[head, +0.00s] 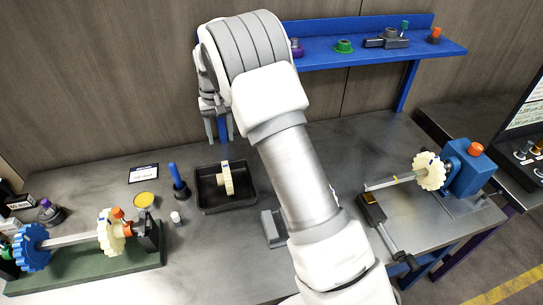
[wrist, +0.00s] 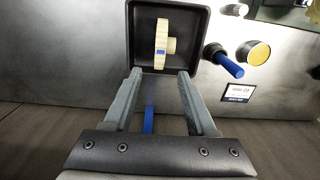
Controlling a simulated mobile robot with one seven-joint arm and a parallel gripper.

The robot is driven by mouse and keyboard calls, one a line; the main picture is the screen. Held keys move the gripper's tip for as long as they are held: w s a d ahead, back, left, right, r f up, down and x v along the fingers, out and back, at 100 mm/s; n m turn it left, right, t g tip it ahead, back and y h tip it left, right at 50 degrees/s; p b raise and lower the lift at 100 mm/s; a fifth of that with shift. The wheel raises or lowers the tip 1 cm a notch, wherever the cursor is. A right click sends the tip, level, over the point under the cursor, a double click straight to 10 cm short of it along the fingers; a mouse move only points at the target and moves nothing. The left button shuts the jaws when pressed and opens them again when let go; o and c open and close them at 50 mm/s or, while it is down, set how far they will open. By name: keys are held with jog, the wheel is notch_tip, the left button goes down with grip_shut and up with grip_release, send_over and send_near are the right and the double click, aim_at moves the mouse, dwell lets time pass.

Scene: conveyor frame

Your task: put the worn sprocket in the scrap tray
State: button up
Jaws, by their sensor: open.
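A cream sprocket (head: 226,178) stands on edge inside a black tray (head: 206,206). The wrist view shows this sprocket (wrist: 161,45) with a hub on one side and a small blue mark, and the tray (wrist: 199,64) around it. A label card (head: 144,173) lies beside the tray, its text too small to read. My gripper (head: 216,138) is above the bench, behind the tray in the head view. In the wrist view my gripper (wrist: 161,75) is open and empty, its fingertips overlapping the tray's near edge. Nothing is held, and the sprocket is apart from the fingers.
A blue tool (head: 178,180), a yellow-topped tin (head: 145,201) and a small white-capped bottle (head: 176,218) stand left of the tray. A green stand (head: 90,272) carries a shaft with blue and cream wheels. A blue housing (head: 470,172) at right holds another cream sprocket (head: 430,171). A blue shelf (head: 375,48) overhangs the back.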

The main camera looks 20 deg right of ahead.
jog(key=s+d+r+t, duration=0.1)
jog(key=s+d+r, duration=0.2)
jog(key=s+r, duration=0.5)
jog(key=s+d+r+t, duration=0.2)
jog(key=s+d+r, duration=0.2)
jog(key=s+r, duration=0.45)
jog(key=s+d+r+t, duration=0.1)
jog(key=s, duration=0.8)
jog(key=s+d+r+t, duration=0.1)
jog(key=s+d, duration=0.1)
jog(key=s, duration=0.7)
jog(key=shift+s+d+r+t, duration=0.15)
jog(key=shift+s+d+t, duration=0.15)
jog(key=shift+s, duration=0.1)
